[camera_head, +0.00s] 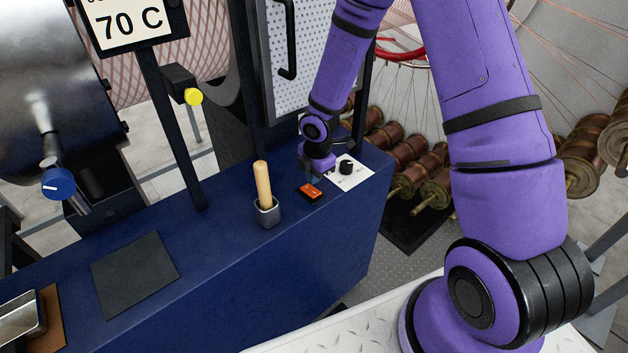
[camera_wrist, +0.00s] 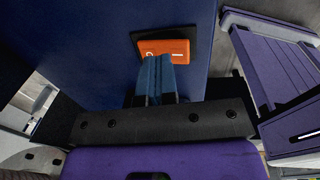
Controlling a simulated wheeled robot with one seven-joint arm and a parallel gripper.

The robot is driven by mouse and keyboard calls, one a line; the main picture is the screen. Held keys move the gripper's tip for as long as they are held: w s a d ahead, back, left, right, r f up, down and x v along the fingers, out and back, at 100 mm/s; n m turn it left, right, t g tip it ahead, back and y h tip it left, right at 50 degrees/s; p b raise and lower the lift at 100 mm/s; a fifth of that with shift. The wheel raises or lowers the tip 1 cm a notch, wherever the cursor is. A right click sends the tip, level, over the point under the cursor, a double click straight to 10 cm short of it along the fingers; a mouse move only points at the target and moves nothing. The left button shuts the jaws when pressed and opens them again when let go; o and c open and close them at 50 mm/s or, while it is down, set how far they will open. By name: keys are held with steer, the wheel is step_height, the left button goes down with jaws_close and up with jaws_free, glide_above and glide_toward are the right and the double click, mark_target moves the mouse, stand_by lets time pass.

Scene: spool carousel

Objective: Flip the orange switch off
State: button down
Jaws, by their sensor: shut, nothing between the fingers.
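The orange switch (camera_head: 310,191) is a small rocker in a black frame on the blue bench top, near its right end. In the wrist view the orange switch (camera_wrist: 166,50) shows a white ring mark at left and a white line at right. My gripper (camera_wrist: 157,62) is shut and empty, with its blue fingertips over the near edge of the switch. I cannot tell whether they touch it. In the head view my gripper (camera_head: 312,177) is just behind the switch. Which side of the rocker is pressed down is not clear.
A white plate with a black knob (camera_head: 346,167) lies right of the switch. A dark mat (camera_head: 135,270) lies farther left. A panel with a black handle (camera_head: 288,50) rises behind.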

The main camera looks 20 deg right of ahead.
step_height(320, 180, up, 8)
steer(key=shift+s+r, duration=0.25)
steer(key=shift+s, duration=0.15)
steer(key=shift+d, duration=0.1)
step_height(320, 180, up, 11)
steer(key=m+h, duration=0.2)
steer(key=m, duration=0.3)
glide_above(318, 190)
steer(key=s+d, duration=0.3)
steer(key=s+d+r+m+t, duration=0.2)
steer(key=s+r+m, duration=0.45)
steer(key=r, duration=0.35)
steer(key=s+r+m+t, duration=0.1)
steer(key=s+r+m, duration=0.3)
steer(key=s, duration=0.5)
steer(key=s+r+m+t+y, duration=0.1)
steer(key=s+r+m, duration=0.4)
steer(key=s, duration=0.3)
steer(key=shift+s+r+m+y, duration=0.2)
steer(key=shift+s+m+y, duration=0.15)
steer(key=shift+m, duration=0.2)
